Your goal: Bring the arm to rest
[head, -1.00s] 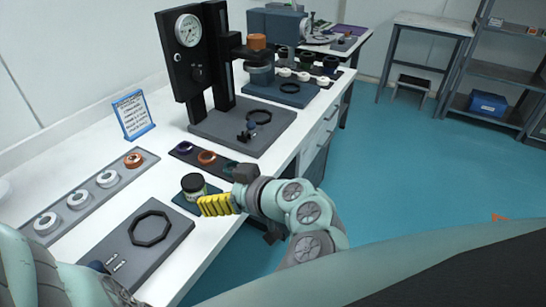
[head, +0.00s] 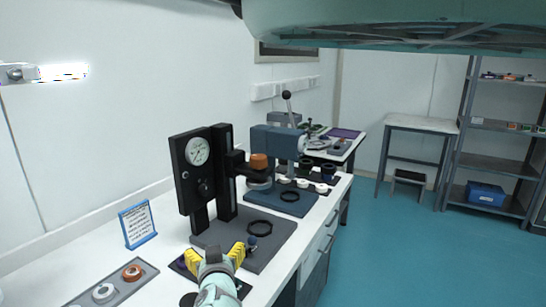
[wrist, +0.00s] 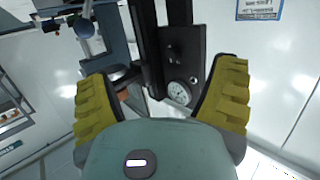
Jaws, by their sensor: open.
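My gripper (head: 216,254) shows at the bottom of the head view, with its two yellow fingers spread apart and nothing between them. It is above the front part of the bench, in front of the black press (head: 208,178) with the round dial. In the wrist view my gripper (wrist: 160,95) is open too, and the press (wrist: 170,50) with its dial shows beyond and between the fingers. The arm hides part of the bench under it.
A tray with rings (head: 117,285) lies at the lower left, and a blue-framed sign (head: 138,223) stands behind it. A blue-grey machine (head: 275,143) stands beyond the press. A shelf (head: 500,125) and a side table (head: 420,125) stand far right. The blue floor (head: 400,260) is clear.

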